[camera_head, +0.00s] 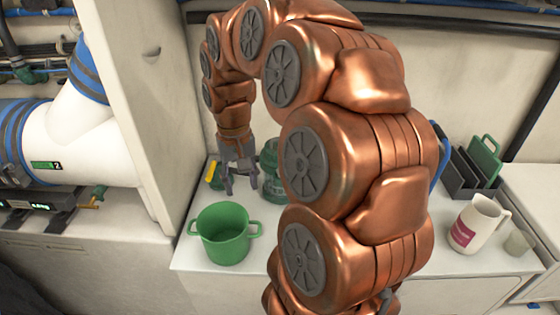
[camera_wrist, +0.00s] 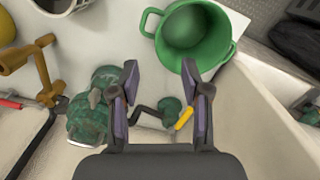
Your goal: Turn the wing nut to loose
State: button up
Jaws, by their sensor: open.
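My gripper (camera_head: 240,186) hangs pointing down over the back left of the white counter, with its fingers apart and nothing between them. In the wrist view its fingers (camera_wrist: 160,72) are also spread. A green ribbed body (camera_wrist: 88,115) with a small grey piece on it (camera_wrist: 95,97) lies just left of the left finger; I cannot tell whether that piece is the wing nut. In the head view a green body (camera_head: 271,172) stands behind and right of the gripper. A dark crank (camera_wrist: 148,111) with a green knob and yellow handle (camera_wrist: 184,119) shows between and below the fingers.
A green two-handled pot (camera_head: 224,236) stands in front of the gripper. A tall cabinet panel (camera_head: 148,95) rises close at left. The front middle counter is partly hidden by my arm.

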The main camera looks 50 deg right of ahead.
jog(key=d+m, duration=0.1)
jog(key=d, duration=0.4)
jog(key=w+d+r+m+p, duration=0.1)
jog(key=d, duration=0.4)
jog(key=d+r+m, duration=0.1)
jog(key=d+m, duration=0.1)
jog(key=d, duration=0.3)
jog(key=shift+w+t, duration=0.15)
jog(key=shift+t, duration=0.25)
jog(key=shift+f+p, duration=0.7)
jog(key=shift+f, duration=3.2)
grip_shut()
